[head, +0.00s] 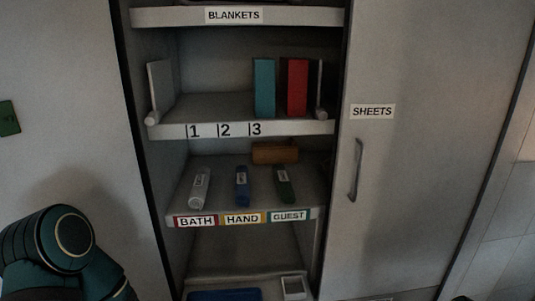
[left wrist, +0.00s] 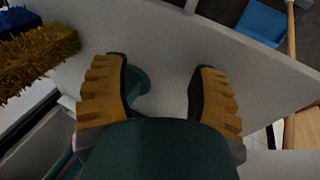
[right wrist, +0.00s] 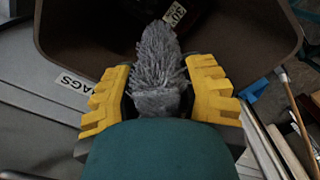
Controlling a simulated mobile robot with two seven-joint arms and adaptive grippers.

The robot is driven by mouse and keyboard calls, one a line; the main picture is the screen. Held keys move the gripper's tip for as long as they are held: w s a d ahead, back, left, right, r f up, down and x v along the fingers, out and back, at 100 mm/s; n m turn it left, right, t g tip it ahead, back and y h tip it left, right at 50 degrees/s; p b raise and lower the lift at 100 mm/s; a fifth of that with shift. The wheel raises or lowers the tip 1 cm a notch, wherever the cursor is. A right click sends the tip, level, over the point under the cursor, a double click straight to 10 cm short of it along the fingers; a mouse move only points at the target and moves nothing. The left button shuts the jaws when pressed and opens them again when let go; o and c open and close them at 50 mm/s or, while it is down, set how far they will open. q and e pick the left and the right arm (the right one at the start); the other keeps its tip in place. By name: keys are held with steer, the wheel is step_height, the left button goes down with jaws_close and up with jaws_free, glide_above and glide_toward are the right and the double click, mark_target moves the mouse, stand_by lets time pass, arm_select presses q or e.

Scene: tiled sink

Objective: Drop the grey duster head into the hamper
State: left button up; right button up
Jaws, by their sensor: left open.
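In the right wrist view the grey duster head (right wrist: 158,70) is a shaggy grey piece between the yellow fingers of my right gripper (right wrist: 158,88). The gripper is closed against its sides, and the fluffy end points away from my wrist. Beyond it is the open mouth of a dark brown bin (right wrist: 232,35), which looks like the hamper; the duster head overlaps its opening in the picture. My left gripper (left wrist: 160,85) is open and empty, above a pale panel. Neither gripper shows in the head view.
The head view shows a cupboard with labelled shelves (head: 235,129), small bottles and books. A closed sheets door (head: 415,150) stands on the right. The left wrist view shows a yellow-brown brush (left wrist: 40,58) and a blue dustpan (left wrist: 262,22). A wooden handle (right wrist: 298,105) stands right of the bin.

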steer(key=shift+o, duration=0.5)
step_height(320, 180, up, 12)
stand_by(0.4)
